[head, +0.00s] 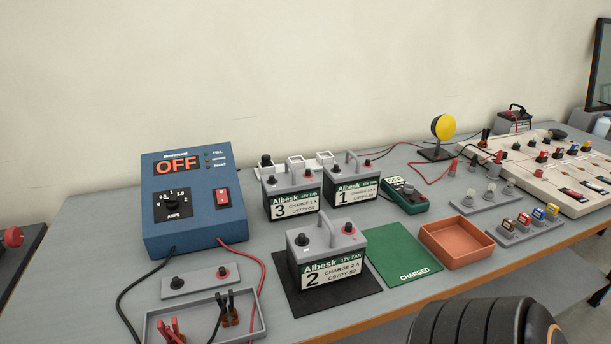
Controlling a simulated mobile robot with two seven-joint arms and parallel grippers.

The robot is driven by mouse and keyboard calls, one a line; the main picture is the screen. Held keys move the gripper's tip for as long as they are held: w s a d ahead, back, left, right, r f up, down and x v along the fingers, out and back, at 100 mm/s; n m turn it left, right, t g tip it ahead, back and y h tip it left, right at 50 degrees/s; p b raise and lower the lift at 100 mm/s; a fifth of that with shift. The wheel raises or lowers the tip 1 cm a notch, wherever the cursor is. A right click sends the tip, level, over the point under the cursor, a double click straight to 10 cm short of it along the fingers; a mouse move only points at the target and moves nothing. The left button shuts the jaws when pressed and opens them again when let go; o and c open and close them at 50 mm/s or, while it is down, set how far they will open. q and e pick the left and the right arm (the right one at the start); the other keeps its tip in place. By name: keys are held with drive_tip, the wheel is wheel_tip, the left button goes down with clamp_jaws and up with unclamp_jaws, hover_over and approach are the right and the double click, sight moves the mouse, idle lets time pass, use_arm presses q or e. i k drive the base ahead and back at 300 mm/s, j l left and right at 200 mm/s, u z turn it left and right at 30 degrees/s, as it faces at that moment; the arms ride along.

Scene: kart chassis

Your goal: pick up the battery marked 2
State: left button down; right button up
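The battery marked 2 (327,256) stands upright on a black mat (338,304) near the table's front. It has a grey top with a carrying handle, a dark terminal and a red terminal, and a label reading Albesk 12V, charge 2 A. The batteries marked 3 (292,194) and 1 (351,182) stand behind it. Neither of my grippers shows. A dark ribbed rounded part at the bottom right appears to be mine.
A blue charger (189,222) reading OFF stands left, its leads running to a grey tray (247,330) with clips. A green CHARGED mat (402,254) lies bare right of battery 2, beside an empty orange tray (456,243). A multimeter (403,194) lies behind.

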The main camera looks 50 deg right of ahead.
sight(322, 254)
drive_tip(key=j+z, duration=0.15)
drive_tip(key=z, duration=0.35)
drive_tip(key=j+z, duration=0.15)
drive_tip(key=z, duration=0.3)
drive_tip(key=i, duration=0.05)
